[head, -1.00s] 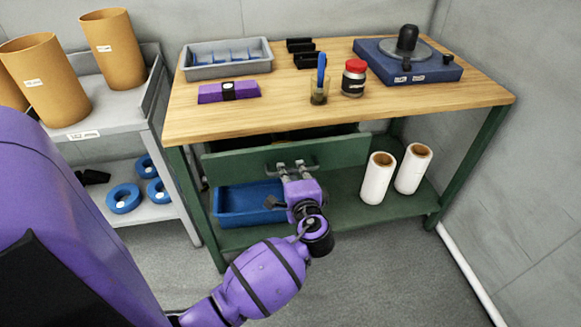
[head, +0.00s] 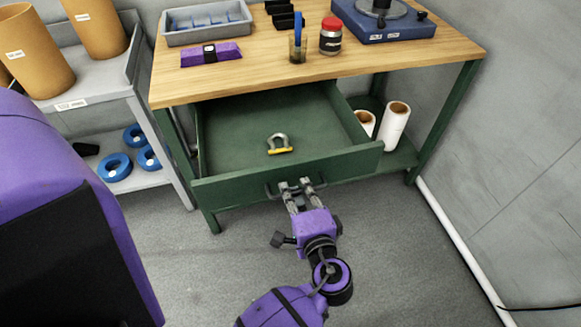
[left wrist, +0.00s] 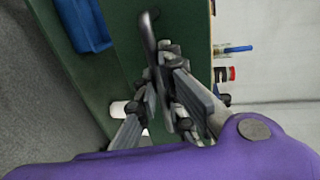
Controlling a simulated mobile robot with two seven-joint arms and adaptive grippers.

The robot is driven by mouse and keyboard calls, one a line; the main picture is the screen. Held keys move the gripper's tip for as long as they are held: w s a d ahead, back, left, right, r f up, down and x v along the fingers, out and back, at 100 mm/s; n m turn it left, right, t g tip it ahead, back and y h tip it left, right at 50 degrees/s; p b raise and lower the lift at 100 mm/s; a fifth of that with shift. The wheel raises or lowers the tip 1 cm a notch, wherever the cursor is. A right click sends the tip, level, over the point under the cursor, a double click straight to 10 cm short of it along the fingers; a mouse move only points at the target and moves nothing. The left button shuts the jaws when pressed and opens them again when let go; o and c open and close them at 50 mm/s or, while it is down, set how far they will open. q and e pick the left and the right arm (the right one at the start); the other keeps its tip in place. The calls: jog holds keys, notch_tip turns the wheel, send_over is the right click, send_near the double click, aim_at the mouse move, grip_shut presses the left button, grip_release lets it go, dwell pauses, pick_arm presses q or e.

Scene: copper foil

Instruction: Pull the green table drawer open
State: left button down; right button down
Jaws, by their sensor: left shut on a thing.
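The green drawer (head: 290,165) under the wooden table top stands well out from the table in the head view. Its inside shows, with a grey shackle-shaped item with a yellow bar (head: 279,144) lying on its floor. My left gripper (head: 296,186) is at the drawer's front, shut on the dark bar handle (head: 272,190). In the left wrist view the handle (left wrist: 149,35) runs between the fingers, against the green front (left wrist: 128,50). The fingers hide part of the handle. My right gripper is not in view.
On the table top (head: 270,75) stand a grey tray (head: 207,22), a purple block (head: 211,54), a cup with a blue tool (head: 298,46), a red-lidded jar (head: 331,36) and a blue device (head: 385,22). A grey shelf (head: 100,90) stands at left. Floor in front is clear.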

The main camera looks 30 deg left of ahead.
pick_arm(q)
jog(key=shift+f+v, duration=0.25)
jog(key=shift+v, duration=0.95)
jog(key=c, duration=1.8)
grip_release()
jog(key=shift+c, duration=0.2)
jog(key=shift+r, duration=0.1)
